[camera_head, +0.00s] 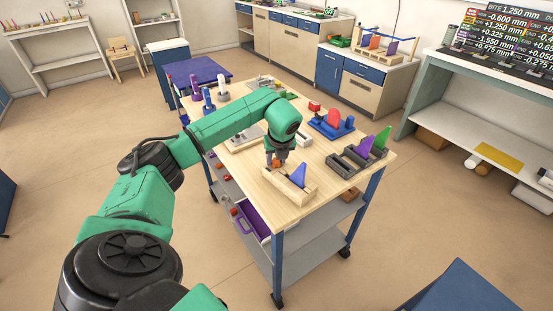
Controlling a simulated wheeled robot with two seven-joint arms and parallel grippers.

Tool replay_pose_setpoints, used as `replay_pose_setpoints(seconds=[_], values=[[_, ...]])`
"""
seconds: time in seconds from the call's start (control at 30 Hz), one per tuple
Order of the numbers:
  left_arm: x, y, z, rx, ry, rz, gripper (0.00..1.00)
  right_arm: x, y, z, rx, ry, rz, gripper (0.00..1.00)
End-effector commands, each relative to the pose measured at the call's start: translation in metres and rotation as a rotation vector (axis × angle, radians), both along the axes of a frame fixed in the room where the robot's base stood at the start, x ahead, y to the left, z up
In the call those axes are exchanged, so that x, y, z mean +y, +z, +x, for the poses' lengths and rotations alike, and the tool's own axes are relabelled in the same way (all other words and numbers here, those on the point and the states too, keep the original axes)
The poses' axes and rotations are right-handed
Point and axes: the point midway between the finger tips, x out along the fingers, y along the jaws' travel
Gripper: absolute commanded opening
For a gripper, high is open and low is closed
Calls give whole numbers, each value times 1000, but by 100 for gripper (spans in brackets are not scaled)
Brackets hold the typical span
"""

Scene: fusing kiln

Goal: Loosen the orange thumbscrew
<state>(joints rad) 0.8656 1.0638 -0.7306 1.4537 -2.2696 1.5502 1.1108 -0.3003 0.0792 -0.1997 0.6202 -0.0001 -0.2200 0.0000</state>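The orange thumbscrew (277,163) shows as a small orange spot at the far left end of a pale wooden block (288,188) on the cart's near side. A blue wedge-shaped piece (299,176) stands in this block. My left gripper (277,158) points down over the thumbscrew, with its fingertips at or around it. The fingers partly hide the thumbscrew, and I cannot tell whether they touch it or are shut on it. My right gripper is not in view.
The wooden cart top (325,190) also carries a dark grey rack (356,162) with purple and green pieces and a blue holder (331,125) with a red piece. The cart's near right corner is bare.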

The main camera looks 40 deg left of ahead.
Motion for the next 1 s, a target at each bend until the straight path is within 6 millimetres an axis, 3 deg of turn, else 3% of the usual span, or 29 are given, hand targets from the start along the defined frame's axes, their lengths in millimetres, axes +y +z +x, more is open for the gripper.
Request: replay_pose_setpoints(seconds=[0.03,0.1,0.5,0.63,0.9,1.0], values=[[0,-1,-1,3,0,0,49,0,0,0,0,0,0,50],[0,-1,-1,3,0,0,73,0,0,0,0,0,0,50],[-3,7,-1,-3,-2,0,73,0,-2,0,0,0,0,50],[-11,32,-7,-5,-4,0,73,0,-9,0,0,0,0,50],[-35,106,-26,-5,-2,0,73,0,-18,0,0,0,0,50],[-41,124,-31,-1,-1,-1,73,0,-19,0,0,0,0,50]])
